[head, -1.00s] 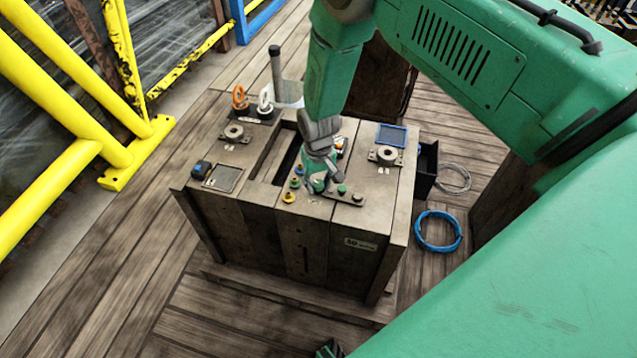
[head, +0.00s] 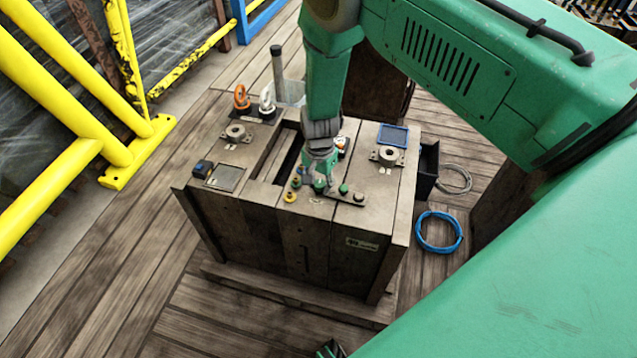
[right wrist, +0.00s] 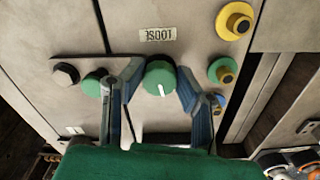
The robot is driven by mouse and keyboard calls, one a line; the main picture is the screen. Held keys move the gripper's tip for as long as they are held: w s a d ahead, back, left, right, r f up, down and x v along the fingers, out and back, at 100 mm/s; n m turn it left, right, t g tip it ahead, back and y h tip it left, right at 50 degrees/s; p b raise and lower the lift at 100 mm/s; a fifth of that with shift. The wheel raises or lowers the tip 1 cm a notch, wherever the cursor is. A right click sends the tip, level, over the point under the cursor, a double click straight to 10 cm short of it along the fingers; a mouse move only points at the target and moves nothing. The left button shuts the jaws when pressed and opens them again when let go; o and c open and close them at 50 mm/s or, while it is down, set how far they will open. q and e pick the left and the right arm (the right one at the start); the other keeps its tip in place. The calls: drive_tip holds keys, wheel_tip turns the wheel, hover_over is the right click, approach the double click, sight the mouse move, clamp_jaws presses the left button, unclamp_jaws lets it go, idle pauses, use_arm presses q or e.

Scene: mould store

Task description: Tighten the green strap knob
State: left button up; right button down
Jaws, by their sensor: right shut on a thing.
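In the head view the knob (head: 319,186) is partly covered by my right gripper (head: 320,176). In the right wrist view my right gripper (right wrist: 159,88) has one finger on each side of the knob and is shut on it. A label reading LOOSE (right wrist: 158,33), upside down, lies beside the plate; the pointer tilts slightly off that direction.
Yellow (right wrist: 235,21), green (right wrist: 222,70) and blue buttons stand close by. A blue hose coil (head: 438,232) lies on the floor.

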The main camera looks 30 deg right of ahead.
sight(320, 182)
drive_tip(key=shift+w+d+r+m, duration=0.3)
drive_tip(key=shift+w+r+m, duration=0.15)
drive_tip(key=shift+m, duration=0.25)
drive_tip(key=c, duration=1.4)
unclamp_jaws()
drive_tip(key=shift+c, duration=0.2)
drive_tip(key=shift+o, duration=1.2)
drive_tip(key=shift+s+a+f, duration=0.1)
drive_tip(key=shift+s+f, duration=0.05)
drive_tip(key=shift+s, duration=0.15)
wheel_tip(320, 182, up, 12)
